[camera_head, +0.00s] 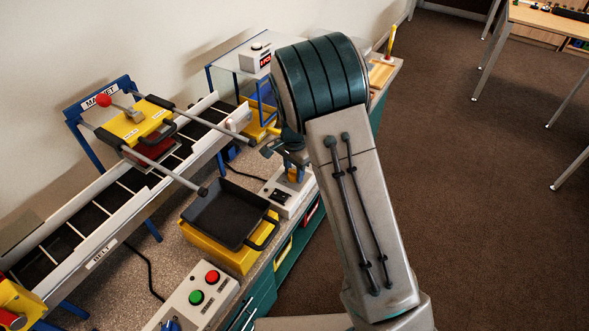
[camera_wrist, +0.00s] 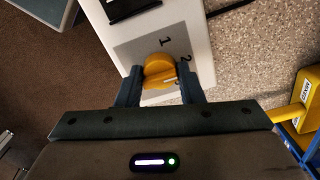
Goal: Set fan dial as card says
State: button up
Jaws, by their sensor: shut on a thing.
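A yellow dial (camera_wrist: 158,69) sits on a grey plate on a pale control box (camera_wrist: 190,20). The digits 1 and 2 are printed beside it, and a third mark is partly hidden. A light pointer line on the dial aims roughly at the 2. My gripper (camera_wrist: 160,80) is shut on the dial, one finger on each side. In the head view, my gripper (camera_head: 292,165) is above the same box (camera_head: 285,197), partly hidden by my arm. No card with a readable setting shows.
The belt (camera_head: 118,192) runs along the wall under the magnet frame (camera_head: 84,101). A black tray (camera_head: 223,214) on a yellow base stands left of the box. A button panel (camera_head: 205,290) is in front. A display case (camera_head: 228,75) stands behind.

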aim_at(294, 171)
jog(key=o, duration=1)
jog(key=shift+c, duration=0.2)
notch_tip(294, 171, up, 14)
jog(key=shift+p, duration=0.3)
jog(key=shift+s, duration=0.1)
jog(key=s+d+r+n+t+p, duration=0.15)
jog(key=s+d+r+n, duration=0.25)
jog(key=s+d+r, duration=0.55)
jog(key=s+d+n+p, duration=0.1)
jog(key=s+n, duration=0.1)
jog(key=s, duration=0.6)
jog(key=s+d+n+t+p, duration=0.1)
jog(key=s+n, duration=0.2)
jog(key=s, duration=0.5)
jog(key=shift+s+d+r+n+p, duration=0.25)
jog(key=shift+r+n+p, duration=0.05)
jog(key=shift+p, duration=0.1)
